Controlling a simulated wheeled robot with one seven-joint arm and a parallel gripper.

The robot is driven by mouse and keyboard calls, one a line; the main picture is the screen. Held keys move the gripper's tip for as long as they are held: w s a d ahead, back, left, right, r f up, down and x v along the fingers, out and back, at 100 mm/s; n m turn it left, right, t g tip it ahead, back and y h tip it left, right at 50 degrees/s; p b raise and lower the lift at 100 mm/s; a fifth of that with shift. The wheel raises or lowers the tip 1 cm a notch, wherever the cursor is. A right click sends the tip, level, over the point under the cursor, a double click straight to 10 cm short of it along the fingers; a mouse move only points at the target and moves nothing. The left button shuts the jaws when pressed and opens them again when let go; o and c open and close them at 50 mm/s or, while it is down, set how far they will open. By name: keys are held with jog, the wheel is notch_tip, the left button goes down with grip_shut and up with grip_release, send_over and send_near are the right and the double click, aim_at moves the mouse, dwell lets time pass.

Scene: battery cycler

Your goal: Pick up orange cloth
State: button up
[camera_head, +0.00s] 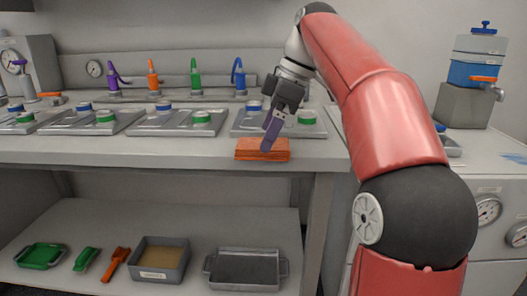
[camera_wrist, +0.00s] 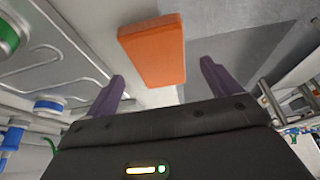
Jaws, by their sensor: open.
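The orange cloth (camera_head: 247,154) is a folded, flat rectangular stack lying at the front edge of the bench top in the head view. It also shows in the wrist view (camera_wrist: 155,50), beyond and between my fingertips. My gripper (camera_head: 268,146) has purple fingers pointing down at the cloth, and in the head view they overlap its middle. In the wrist view my gripper (camera_wrist: 163,70) is open with nothing between its fingers. I cannot tell whether the fingertips touch the cloth.
Metal trays (camera_head: 180,130) with green and blue capped parts stand just behind the cloth. The lower shelf (camera_head: 120,213) holds a green tray (camera_head: 40,256), a green brush-like tool (camera_head: 86,259), an orange scoop (camera_head: 115,264) and two bins. A cabinet with gauges (camera_head: 488,212) stands to the right.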

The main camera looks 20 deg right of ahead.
jog(key=x, duration=0.2)
jog(key=shift+a+f, duration=0.1)
jog(key=shift+f, duration=0.15)
jog(key=c, duration=1.1)
jog(key=shift+o, duration=0.2)
jog(key=shift+r, duration=0.15)
